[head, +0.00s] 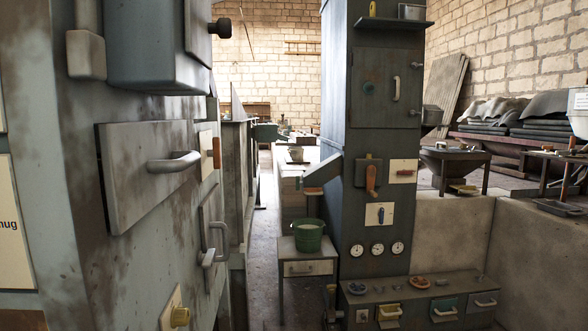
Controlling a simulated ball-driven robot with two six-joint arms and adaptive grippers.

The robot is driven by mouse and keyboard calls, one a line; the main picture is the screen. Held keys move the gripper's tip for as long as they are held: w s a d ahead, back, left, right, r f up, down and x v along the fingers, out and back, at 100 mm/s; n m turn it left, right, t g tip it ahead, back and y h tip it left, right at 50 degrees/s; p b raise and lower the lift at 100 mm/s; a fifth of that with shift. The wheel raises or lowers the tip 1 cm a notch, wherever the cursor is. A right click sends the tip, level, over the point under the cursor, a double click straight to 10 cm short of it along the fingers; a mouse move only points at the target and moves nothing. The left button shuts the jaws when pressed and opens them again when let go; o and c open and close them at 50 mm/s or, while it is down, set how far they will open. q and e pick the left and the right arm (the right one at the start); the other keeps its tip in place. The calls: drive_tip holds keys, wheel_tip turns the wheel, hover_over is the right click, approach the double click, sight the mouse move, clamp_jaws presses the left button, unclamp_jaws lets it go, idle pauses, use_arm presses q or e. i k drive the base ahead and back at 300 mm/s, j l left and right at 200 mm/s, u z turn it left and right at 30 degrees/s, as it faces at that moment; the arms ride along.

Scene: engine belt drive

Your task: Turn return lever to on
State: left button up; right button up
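I cannot tell which control is the return lever, since no label for it is readable. On the dark column in the middle, an orange-handled lever (371,178) hangs from a dark bracket. Beside it is a white plate with a small orange-brown control (404,172). Neither of my grippers is in view.
The left cabinet (140,240) stands close, with protruding handles. A green bucket (308,236) stands on a small drawer table (308,268). Several gauges and a low drawer bench (420,302) are at the column's foot. A narrow floor aisle (264,250) runs between.

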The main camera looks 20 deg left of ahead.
sight(215, 153)
drive_tip(key=i+l+u, duration=0.1)
drive_tip(key=u, duration=0.3)
drive_tip(key=i+l+u, duration=0.2)
drive_tip(key=u, duration=0.2)
drive_tip(key=i+l+u, duration=0.25)
drive_tip(key=u, duration=0.15)
